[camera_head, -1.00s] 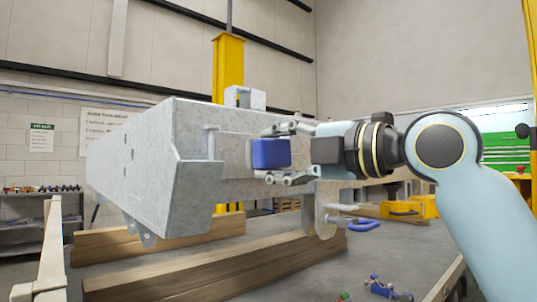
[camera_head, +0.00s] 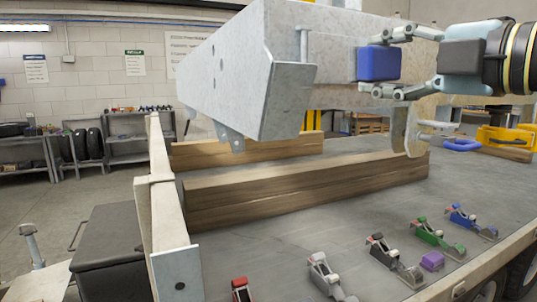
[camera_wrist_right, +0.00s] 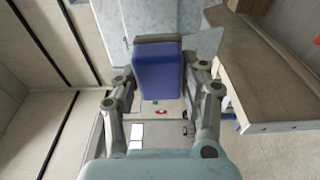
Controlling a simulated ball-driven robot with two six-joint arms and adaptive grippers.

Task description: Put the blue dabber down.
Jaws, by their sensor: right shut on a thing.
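The blue dabber (camera_head: 380,63) shows as a blue block between the fingers of my right gripper (camera_head: 388,64). It is held up beside the grey metal trailer frame (camera_head: 330,55), high above the table. In the right wrist view the blue dabber (camera_wrist_right: 158,78) sits between the two fingers, with the grey frame just beyond it. I cannot tell whether it touches the frame. On the table's front part stands a row of small stands with coloured parts, among them a blue one (camera_head: 470,222). My left gripper is out of view.
Wooden beams (camera_head: 300,192) lie under the frame. A small purple block (camera_head: 432,261) lies among the stands. A blue-handled clamp (camera_head: 462,145) and a yellow tool (camera_head: 505,138) are at the back right. Bare grey tabletop (camera_head: 310,225) lies between beams and stands.

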